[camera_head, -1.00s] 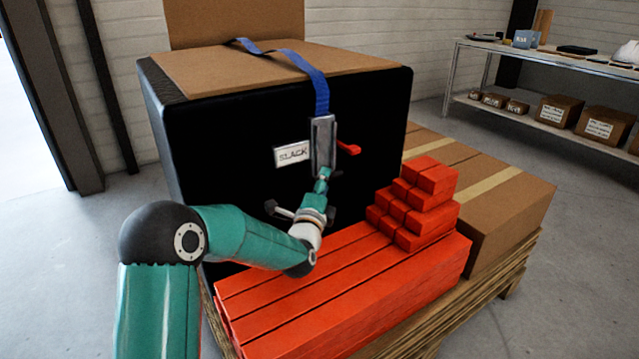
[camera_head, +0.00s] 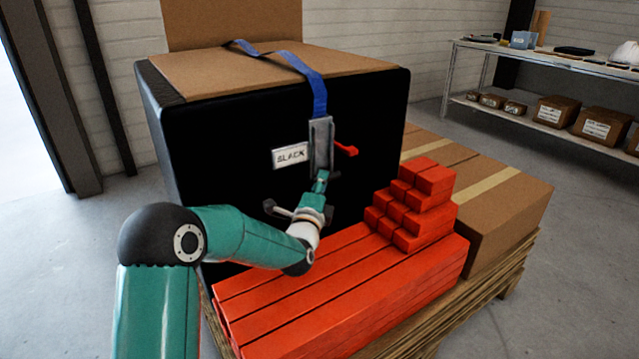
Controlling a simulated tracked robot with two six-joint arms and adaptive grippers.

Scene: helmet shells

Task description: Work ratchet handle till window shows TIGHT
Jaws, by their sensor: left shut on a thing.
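The grey ratchet (camera_head: 321,140) hangs on the front of a large black case (camera_head: 235,120), at the lower end of a blue strap (camera_head: 318,88). A red lever (camera_head: 346,151) sticks out at its right. A white window label (camera_head: 291,156) left of the ratchet carries blurred lettering that looks like SLACK. My left gripper (camera_head: 321,180) is shut on the lower end of the ratchet handle, which points downward; the fingers hide part of the grip. My right gripper is not in view.
Long red bars (camera_head: 350,285) lie in front of the case, with shorter red blocks (camera_head: 410,205) stacked on them. A taped carton (camera_head: 500,200) stands at the right on the wooden pallet (camera_head: 500,283). A shelf (camera_head: 545,113) stands far right.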

